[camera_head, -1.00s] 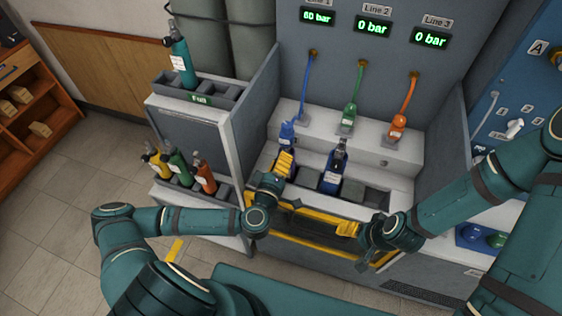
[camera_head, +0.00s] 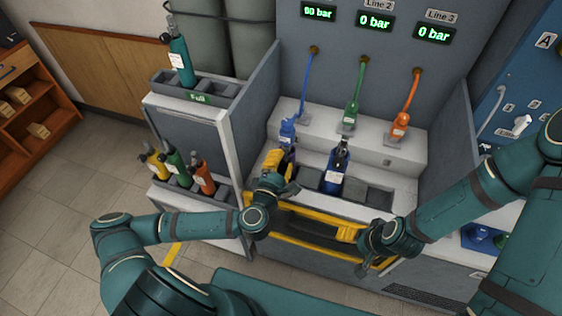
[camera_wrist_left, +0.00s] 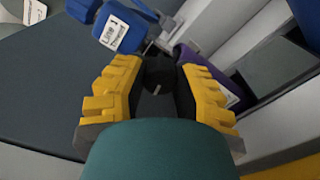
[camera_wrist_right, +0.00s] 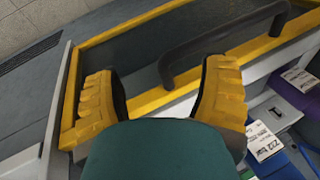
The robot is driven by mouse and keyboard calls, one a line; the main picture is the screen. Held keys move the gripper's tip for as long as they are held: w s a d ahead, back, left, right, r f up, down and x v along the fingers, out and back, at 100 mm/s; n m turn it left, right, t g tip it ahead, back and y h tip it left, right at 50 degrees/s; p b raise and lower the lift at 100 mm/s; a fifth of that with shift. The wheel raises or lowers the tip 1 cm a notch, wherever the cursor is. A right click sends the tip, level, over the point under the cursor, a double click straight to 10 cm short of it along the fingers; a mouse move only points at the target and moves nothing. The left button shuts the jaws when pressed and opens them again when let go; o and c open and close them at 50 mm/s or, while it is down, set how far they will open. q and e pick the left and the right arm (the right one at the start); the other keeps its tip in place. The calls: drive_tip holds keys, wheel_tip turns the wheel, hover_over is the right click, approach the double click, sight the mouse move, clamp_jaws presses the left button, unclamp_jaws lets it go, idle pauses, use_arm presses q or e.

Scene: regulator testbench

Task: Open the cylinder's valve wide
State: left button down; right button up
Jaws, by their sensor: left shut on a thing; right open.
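My left gripper (camera_head: 279,160) is shut on a black round valve knob (camera_wrist_left: 160,72) with a white mark, seen between the yellow fingers in the left wrist view. The cylinder under the knob is mostly hidden by the gripper; a purple-blue body with a white label (camera_wrist_left: 215,75) shows beside the fingers. The blue Line 1 regulator (camera_head: 288,132) is just behind the gripper; its label also shows in the left wrist view (camera_wrist_left: 115,30). The Line 1 display (camera_head: 319,11) reads 60 bar. My right gripper (camera_wrist_right: 165,78) is open and empty by the bench front.
A second blue cylinder (camera_head: 336,172) stands upright in the bench, right of my left gripper. Lines 2 (camera_head: 374,22) and 3 (camera_head: 434,34) read 0 bar. A rack of cylinders (camera_head: 190,192) stands left. A yellow-framed front with a black handle (camera_wrist_right: 222,40) lies by my right gripper.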

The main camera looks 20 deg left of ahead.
use_arm(q)
drive_tip(key=shift+n+b, duration=0.4)
drive_tip(key=shift+n, duration=1.1)
drive_tip(key=c, duration=0.6)
unclamp_jaws()
